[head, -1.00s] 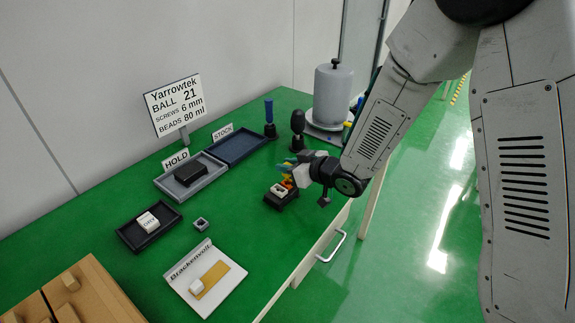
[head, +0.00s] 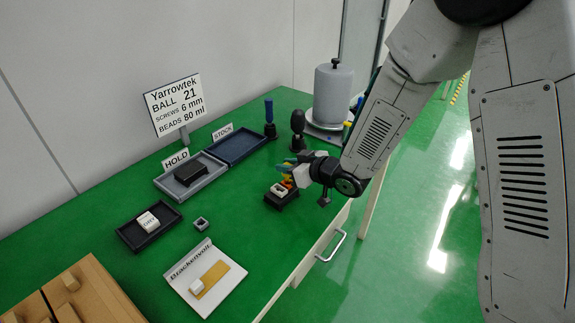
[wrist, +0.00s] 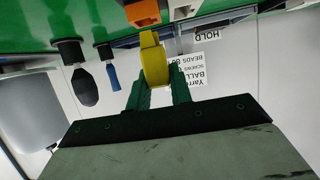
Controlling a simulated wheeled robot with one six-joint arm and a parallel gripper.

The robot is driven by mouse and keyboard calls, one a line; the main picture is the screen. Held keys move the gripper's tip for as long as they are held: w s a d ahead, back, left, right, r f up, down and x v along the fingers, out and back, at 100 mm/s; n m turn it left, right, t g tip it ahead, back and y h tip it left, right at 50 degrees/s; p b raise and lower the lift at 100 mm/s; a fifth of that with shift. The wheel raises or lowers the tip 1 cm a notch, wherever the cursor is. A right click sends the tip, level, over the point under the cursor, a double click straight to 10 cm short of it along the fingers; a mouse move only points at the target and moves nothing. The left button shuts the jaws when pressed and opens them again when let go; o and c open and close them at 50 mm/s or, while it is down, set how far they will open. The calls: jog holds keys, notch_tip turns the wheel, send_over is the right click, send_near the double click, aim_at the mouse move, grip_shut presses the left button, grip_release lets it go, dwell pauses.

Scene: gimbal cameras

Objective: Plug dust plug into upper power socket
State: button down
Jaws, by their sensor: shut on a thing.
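My gripper (wrist: 159,76) is shut on a yellow piece (wrist: 154,58), seemingly the dust plug, held between its green fingers in the wrist view. The plug's far end is close to an orange housing (wrist: 142,13); I cannot tell whether they touch. A white housing (wrist: 184,9) is beside the orange one. In the head view my gripper (head: 290,167) is just above a dark block (head: 282,201) at the table's right edge. This block carries a white socket-like part (head: 278,190), with orange showing behind it. Which opening is the upper power socket is unclear, and my gripper partly hides the area.
A black knob-topped post (head: 297,122) and a blue-handled tool (head: 269,112) stand behind my gripper. A grey cylinder (head: 333,95) is farther back. The HOLD tray (head: 211,181), STOCK tray (head: 252,155), small black tray (head: 132,240) and white board (head: 227,286) are leftward.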

jog(key=shift+f, duration=0.5)
jog(key=shift+f, duration=0.35)
jog(key=shift+f, duration=0.35)
jog(key=c, duration=1.2)
grip_release()
jog(key=shift+o, duration=0.2)
jog(key=shift+d, duration=0.1)
jog(key=v, duration=0.7)
jog(key=shift+s+d+r, duration=0.15)
jog(key=shift+s+r, duration=0.05)
